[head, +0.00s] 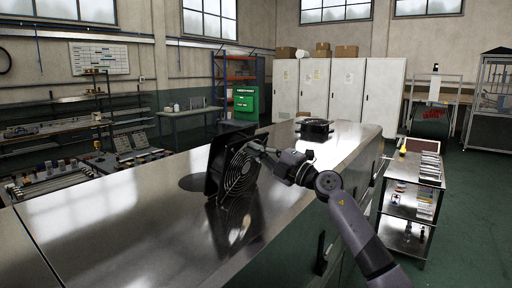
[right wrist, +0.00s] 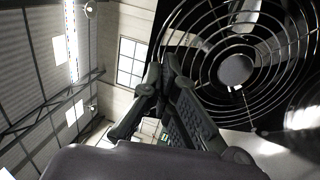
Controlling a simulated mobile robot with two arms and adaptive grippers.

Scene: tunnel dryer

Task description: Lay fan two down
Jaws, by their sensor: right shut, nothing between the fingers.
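A black square fan (head: 231,168) with a round wire guard is on the shiny metal top, tilted up on edge, its guard facing right. My right gripper (head: 256,149) is at the guard's upper right side. In the right wrist view the gripper (right wrist: 160,80) is shut and empty, close beside the fan guard (right wrist: 236,70); I cannot tell whether they touch. A second fan (head: 315,127) lies flat farther back on the metal top. Which of them is fan two does not show. My left gripper is not in view.
The long metal top (head: 110,215) is clear in front of the tilted fan and between the two fans. A trolley with small items (head: 414,185) stands to the right. A workbench with tools (head: 85,170) is on the left. White cabinets (head: 345,90) stand behind.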

